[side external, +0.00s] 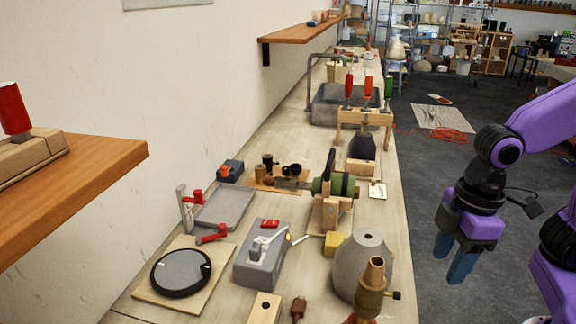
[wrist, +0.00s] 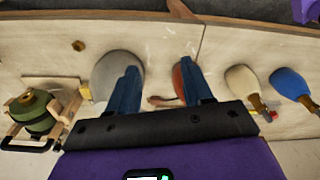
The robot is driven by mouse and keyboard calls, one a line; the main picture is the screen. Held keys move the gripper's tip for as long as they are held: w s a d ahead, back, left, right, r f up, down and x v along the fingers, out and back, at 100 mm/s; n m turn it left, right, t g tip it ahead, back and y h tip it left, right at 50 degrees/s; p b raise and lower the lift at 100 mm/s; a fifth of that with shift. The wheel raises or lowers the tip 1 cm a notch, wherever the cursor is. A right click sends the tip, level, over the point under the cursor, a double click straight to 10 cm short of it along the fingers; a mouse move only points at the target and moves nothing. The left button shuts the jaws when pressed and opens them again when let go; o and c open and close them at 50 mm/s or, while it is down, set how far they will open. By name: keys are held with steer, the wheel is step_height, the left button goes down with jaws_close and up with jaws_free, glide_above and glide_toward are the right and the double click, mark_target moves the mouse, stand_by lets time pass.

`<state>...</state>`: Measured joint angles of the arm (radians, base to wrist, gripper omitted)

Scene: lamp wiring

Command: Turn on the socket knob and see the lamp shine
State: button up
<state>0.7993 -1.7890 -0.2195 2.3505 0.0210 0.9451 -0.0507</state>
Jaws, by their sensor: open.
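A brass lamp socket (side external: 375,272) stands upright at the bottom of the side view, in front of a grey cone (side external: 350,258). A small black knob (side external: 397,296) sticks out to its right. The lamp's base is cut off by the frame; no bulb or glow shows. My gripper (side external: 453,264) hangs fingers down beyond the bench's right edge, apart from the knob. In the wrist view my gripper (wrist: 160,68) is open and empty. A reddish-brown rounded body (wrist: 184,85) shows partly behind the right finger; I cannot tell if it is this lamp. The knob is not identifiable there.
The bench (side external: 330,205) is crowded: a green clamped tool (side external: 335,187), a grey switch box (side external: 262,255) and a black disc (side external: 181,272). In the wrist view beige (wrist: 242,80) and blue (wrist: 289,82) bodies stand at right.

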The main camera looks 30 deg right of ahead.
steer(key=w+a+r+m, duration=0.1)
steer(key=w+a+r, duration=0.15)
steer(key=w, duration=0.35)
steer(key=w+a+r+m, duration=0.1)
steer(key=w+a+r, duration=0.15)
steer(key=w, duration=0.35)
step_height(320, 180, up, 6)
steer(key=m+t+y, duration=0.1)
steer(key=m+t, duration=0.3)
glide_above(287, 168)
steer(key=s+d, duration=0.4)
steer(key=s, duration=0.2)
steer(key=x, duration=1.1)
steer(key=a+x, duration=0.1)
steer(key=x, duration=0.5)
steer(key=shift+s, duration=0.2)
steer(key=shift+c, duration=0.3)
jaws_close()
